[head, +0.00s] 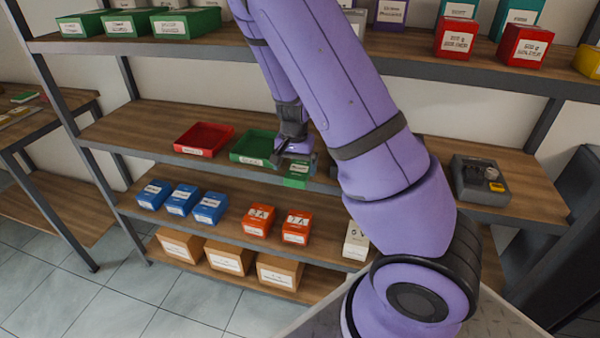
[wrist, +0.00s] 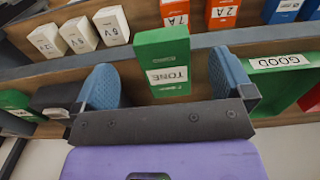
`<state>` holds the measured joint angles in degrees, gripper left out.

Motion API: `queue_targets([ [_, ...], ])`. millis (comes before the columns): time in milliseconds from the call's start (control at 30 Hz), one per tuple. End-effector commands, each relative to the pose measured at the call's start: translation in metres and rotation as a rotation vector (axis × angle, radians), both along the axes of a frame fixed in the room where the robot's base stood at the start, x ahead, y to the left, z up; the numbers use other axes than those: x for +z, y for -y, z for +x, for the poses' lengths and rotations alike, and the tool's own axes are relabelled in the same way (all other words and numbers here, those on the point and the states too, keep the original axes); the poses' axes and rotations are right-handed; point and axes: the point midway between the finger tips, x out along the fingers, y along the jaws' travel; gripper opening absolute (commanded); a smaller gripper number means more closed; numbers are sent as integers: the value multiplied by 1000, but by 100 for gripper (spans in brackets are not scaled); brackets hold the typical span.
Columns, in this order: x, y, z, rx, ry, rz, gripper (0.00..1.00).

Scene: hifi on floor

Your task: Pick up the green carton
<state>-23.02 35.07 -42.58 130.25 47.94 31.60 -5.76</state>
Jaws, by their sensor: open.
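The green carton (head: 297,176) is at the front of the middle shelf, just right of the green tray, with a white label facing out. In the wrist view, the green carton (wrist: 163,48) shows its label between the two blue finger pads of my gripper (wrist: 163,78). The fingers are open and hold nothing.
A red tray (head: 204,138) and a green tray (head: 251,147) sit left of the carton. A grey tray (head: 480,180) with small items is at the right. Blue boxes (head: 181,199) and orange boxes (head: 258,220) stand on the shelf below. My arm hides part of the middle shelf.

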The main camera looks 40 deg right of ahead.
Motion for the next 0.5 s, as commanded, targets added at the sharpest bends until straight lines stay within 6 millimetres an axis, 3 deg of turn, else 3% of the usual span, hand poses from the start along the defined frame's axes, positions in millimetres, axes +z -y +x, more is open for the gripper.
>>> queue_targets([
  [500,-51,3,3,0,-2,-1,99],
])
